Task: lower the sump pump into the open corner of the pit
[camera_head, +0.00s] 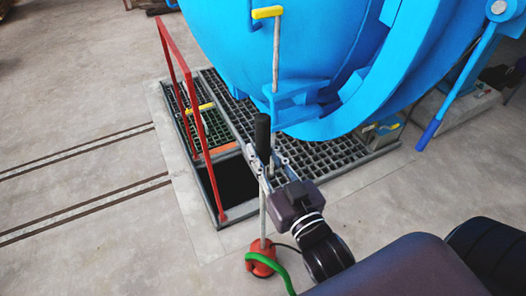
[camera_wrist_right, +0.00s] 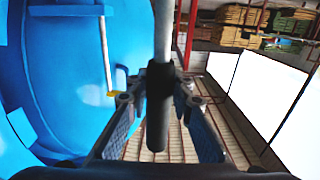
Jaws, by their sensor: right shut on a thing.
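The sump pump (camera_head: 260,260) is an orange-red body with a green hose (camera_head: 284,265) and an upright grey rod topped by a black grip (camera_head: 262,132). My right gripper (camera_head: 268,172) is shut around that grip, which also shows between its fingers in the right wrist view (camera_wrist_right: 158,110). The pump appears on the near side of the pit frame; whether it touches the floor I cannot tell. The open corner of the pit (camera_head: 232,182) is a dark gap in the grating, left of my gripper. My left gripper is not in view.
A red guard rail (camera_head: 193,115) stands along the pit's left side. Grating (camera_head: 310,155) covers the pit's right part, and a green-tinted grate (camera_head: 212,128) lies behind the gap. The blue autoclave (camera_head: 300,50) overhangs the back, with a yellow-handled rod (camera_head: 276,55) hanging before it.

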